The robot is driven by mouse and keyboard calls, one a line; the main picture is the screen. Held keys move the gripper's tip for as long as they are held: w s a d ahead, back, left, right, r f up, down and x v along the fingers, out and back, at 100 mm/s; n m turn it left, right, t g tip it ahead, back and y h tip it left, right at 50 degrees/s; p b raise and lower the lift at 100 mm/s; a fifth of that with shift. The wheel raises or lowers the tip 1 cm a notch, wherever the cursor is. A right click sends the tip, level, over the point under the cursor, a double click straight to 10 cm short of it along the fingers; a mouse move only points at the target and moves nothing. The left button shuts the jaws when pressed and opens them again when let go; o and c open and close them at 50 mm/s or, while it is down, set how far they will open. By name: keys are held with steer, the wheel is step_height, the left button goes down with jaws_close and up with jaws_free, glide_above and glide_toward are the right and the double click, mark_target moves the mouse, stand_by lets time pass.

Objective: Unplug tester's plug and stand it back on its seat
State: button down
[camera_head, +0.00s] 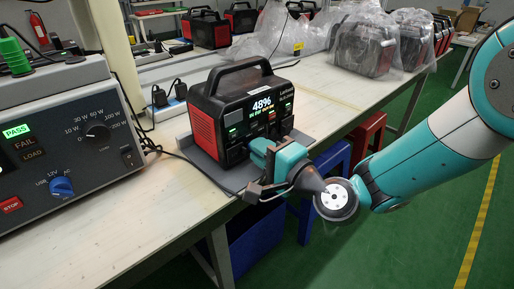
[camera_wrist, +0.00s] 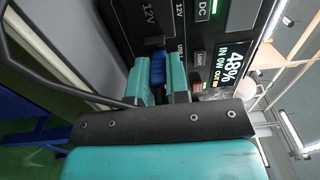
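The black-and-red power station (camera_head: 215,112) stands on a grey mat, its lit display reading 48%. The tester (camera_head: 70,150) at left shows a green PASS. A blue plug (camera_wrist: 157,69) is at the power station's front panel in the wrist view. My gripper (camera_wrist: 161,80) has its teal fingers on either side of it. A dark strip shows by the right finger, so I cannot tell whether both fingers touch the plug. In the head view my gripper (camera_head: 262,152) is at the lower front of the power station and hides the plug. A black cable (camera_head: 195,165) runs from the tester toward it.
A green plug (camera_head: 13,52) stands on the tester's top at far left. Black plugs (camera_head: 168,93) sit in a socket strip behind. Bagged units (camera_head: 362,45) stand on the far bench. Blue (camera_head: 333,165) and red stools are below the table edge.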

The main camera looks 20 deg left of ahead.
stand_by(0.4)
steer(key=shift+s+d+f+b, duration=0.1)
steer(key=shift+s+d+b, duration=0.15)
steer(key=shift+d+b, duration=0.55)
steer(key=shift+b+v, duration=1.15)
steer(key=shift+b, duration=0.3)
steer(key=p, duration=0.1)
steer(key=a+p, duration=0.2)
steer(key=shift+w+a+r, duration=0.2)
steer(key=shift+w+r, duration=0.15)
steer(key=shift+w, duration=0.05)
steer(key=shift+w+a+f+p, duration=0.15)
steer(key=shift+w+a+p, duration=0.1)
steer(key=shift+a+p, duration=0.45)
steer(key=shift+d+f, duration=0.1)
